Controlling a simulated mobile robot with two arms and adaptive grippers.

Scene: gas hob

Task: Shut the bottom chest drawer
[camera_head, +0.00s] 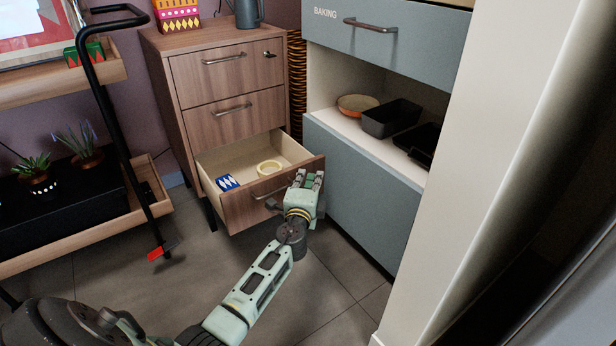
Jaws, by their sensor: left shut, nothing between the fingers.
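The wooden chest (180,95) stands at the upper middle of the head view. Its bottom drawer (240,214) is pulled out, and its two upper drawers are closed. Inside the open drawer are a blue and white patterned item (227,183) and a cream ring-shaped dish (268,168). My left gripper (307,181) is shut and empty at the right end of the bottom drawer's front, near its handle (268,191). I cannot tell whether it touches the front. My right gripper is not in view.
A blue-grey cabinet (362,195) with an open shelf of pans stands close to the right of the drawer. A wooden cart (90,232) with a black handle and plants stands at the left. Grey tiled floor (165,285) is clear in front.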

